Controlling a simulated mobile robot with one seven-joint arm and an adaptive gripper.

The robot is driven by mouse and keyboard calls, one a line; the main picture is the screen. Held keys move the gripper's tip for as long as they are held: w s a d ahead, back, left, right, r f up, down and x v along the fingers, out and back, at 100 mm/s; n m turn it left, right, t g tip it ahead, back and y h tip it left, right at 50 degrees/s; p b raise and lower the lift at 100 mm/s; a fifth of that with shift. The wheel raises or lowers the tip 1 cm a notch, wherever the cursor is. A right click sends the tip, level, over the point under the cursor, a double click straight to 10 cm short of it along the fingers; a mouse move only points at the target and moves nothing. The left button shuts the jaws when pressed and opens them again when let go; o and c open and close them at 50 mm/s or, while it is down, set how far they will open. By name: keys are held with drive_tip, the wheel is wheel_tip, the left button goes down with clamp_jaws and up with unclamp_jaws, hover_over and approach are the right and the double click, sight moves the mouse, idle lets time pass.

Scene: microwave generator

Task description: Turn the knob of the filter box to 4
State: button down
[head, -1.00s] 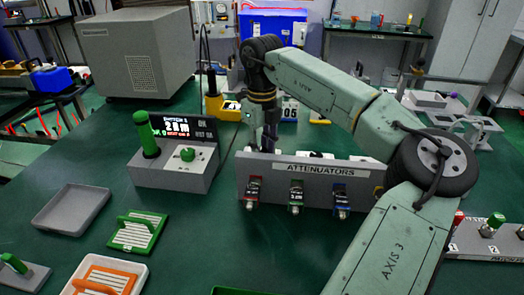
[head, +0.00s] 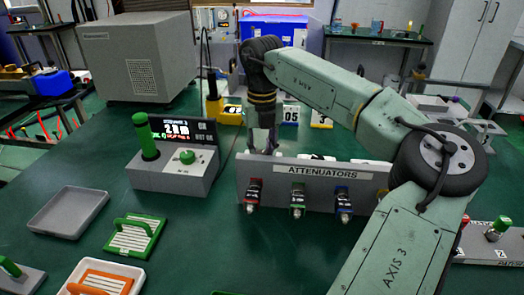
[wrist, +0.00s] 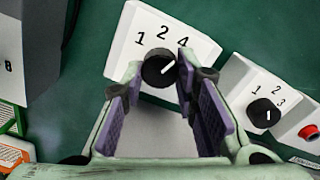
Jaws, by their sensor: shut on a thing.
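A white box (wrist: 128,38) marked 1, 2 and 4 is at the top middle of the wrist view. Its round black knob (wrist: 153,62) has a white pointer line aimed up and right, toward the 4. My gripper (wrist: 160,67) has its purple-padded fingers on either side of this knob, shut on it. In the head view my gripper (head: 264,140) reaches down behind the attenuators panel. That panel hides the fingertips, the knob and most of the box there. No name is readable on the box.
The attenuators panel (head: 262,180) stands in front of my gripper. A grey console (head: 170,178) is to the left.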

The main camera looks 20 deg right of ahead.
drive_tip(key=c, duration=1.3)
unclamp_jaws()
wheel_tip(320, 180, up, 12)
drive_tip(key=shift+r, duration=0.1)
